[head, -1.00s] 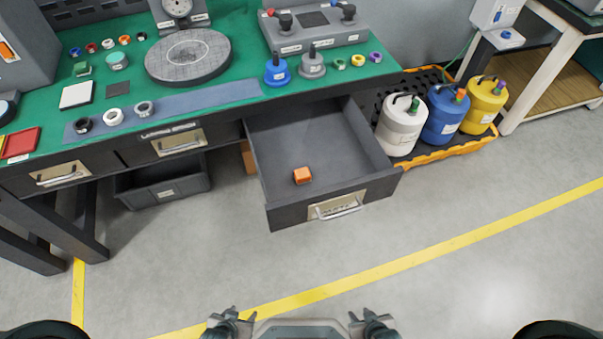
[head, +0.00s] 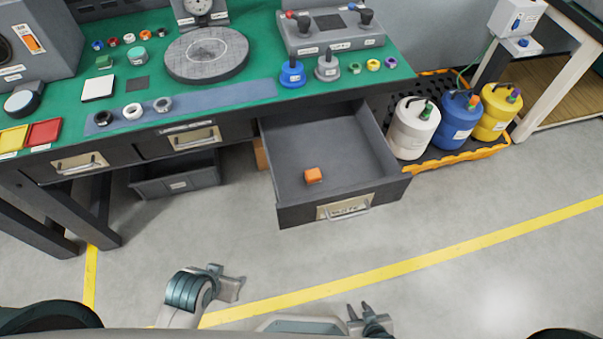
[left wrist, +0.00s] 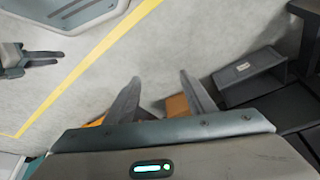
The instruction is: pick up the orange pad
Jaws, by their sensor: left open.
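The orange pad (head: 313,175) is a small block lying on the floor of the open grey drawer (head: 290,213), near the drawer's front. My left gripper (head: 238,284) is open and empty, over the floor in front of the desk, apart from the pad and to its lower left.
The green bench top (head: 245,75) holds a round plate (head: 207,55), rings and trays. White, blue and yellow canisters (head: 459,120) stand right of the drawer. A dark bin (head: 176,181) sits under the desk. The floor in front is clear.

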